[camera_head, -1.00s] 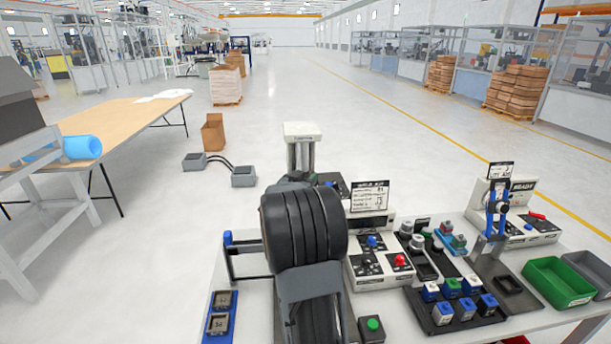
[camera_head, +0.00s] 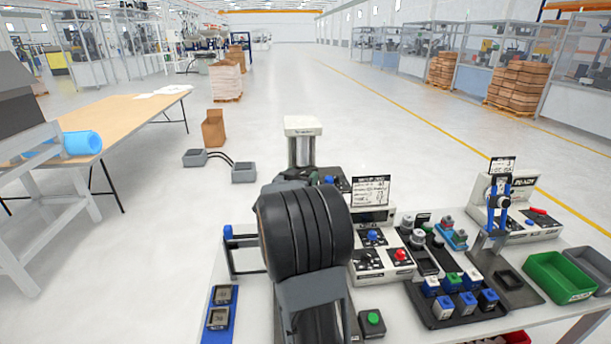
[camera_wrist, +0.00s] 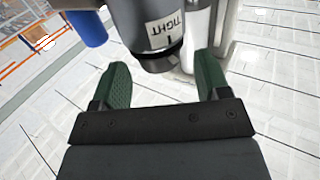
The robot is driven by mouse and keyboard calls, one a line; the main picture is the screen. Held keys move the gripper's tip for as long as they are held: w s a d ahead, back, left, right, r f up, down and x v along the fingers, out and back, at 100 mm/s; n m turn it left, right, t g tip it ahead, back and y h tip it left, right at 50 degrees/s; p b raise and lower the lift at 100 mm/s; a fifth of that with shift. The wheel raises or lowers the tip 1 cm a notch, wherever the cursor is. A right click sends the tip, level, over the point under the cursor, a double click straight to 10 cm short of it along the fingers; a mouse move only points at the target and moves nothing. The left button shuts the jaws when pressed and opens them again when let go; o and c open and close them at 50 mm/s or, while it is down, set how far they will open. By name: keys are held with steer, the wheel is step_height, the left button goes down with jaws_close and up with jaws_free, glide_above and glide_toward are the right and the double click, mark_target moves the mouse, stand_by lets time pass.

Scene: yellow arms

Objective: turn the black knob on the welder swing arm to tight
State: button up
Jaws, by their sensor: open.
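My gripper (camera_wrist: 163,75) is open, with one green finger on each side of the knob. A blue cylinder (camera_wrist: 88,27) shows at upper left, beside a grey body. In the head view, my dark arm hides my gripper and the knob.
In the head view, a white press-like machine (camera_head: 303,126) stands behind my arm. A black bar with a blue end (camera_head: 228,232) lies left of my arm. A control box (camera_head: 375,262), a block tray (camera_head: 463,322) and a green bin (camera_head: 558,278) fill the table's right side.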

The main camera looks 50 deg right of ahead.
steer(key=b+v, duration=0.2)
steer(key=v, duration=0.9)
stand_by(0.3)
